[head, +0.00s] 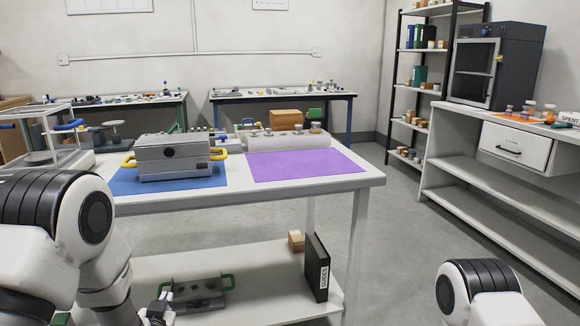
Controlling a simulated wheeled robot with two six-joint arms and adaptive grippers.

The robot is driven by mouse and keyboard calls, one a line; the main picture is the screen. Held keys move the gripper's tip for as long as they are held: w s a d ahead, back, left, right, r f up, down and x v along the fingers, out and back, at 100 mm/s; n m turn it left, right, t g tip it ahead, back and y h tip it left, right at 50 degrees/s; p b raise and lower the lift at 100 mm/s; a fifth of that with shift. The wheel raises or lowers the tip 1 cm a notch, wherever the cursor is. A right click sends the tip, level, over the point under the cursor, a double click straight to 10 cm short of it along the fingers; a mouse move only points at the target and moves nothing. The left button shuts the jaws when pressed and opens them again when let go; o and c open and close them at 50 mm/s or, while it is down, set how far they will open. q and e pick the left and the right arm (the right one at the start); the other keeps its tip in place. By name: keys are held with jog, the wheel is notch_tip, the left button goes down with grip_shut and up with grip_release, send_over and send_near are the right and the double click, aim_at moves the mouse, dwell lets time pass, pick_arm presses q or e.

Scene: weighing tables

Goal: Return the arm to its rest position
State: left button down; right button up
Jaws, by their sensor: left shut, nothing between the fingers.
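My left arm comes in from the left edge, bent, in front of the near table. My left gripper (163,300) shows at the bottom of the head view, low before the lower shelf. It is shut and empty, and much of it is cut off by the frame. It appears apart from the things on the shelf. Part of my right arm shows at the bottom right, over the floor; its gripper is out of the picture.
The near table (330,186) bears a grey metal case (172,158) on a blue mat (125,183) and a purple mat (305,165). Its lower shelf (262,262) holds a black binder (317,267) and a green-handled tray (190,291). Floor is clear between table and right bench (470,120).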

pick_arm(q)
jog(key=s+f+g, duration=0.4)
jog(key=s+f, duration=0.5)
jog(key=f, duration=0.5)
jog(key=s+d+f+g+h, duration=0.1)
jog(key=s+f+g, duration=0.25)
jog(key=s, duration=0.55)
jog(key=s+d+f+g+h, duration=0.1)
jog(key=s+f+g, duration=0.25)
jog(key=s, duration=0.55)
jog(key=s+d+f+g+h, duration=0.1)
jog(key=s+f+g, duration=0.25)
jog(key=s, duration=0.55)
notch_tip(320, 180, up, 24)
jog(key=n+p, duration=0.1)
jog(key=p, duration=2.4)
jog(key=shift+s, duration=0.4)
jog(key=shift+r, duration=0.1)
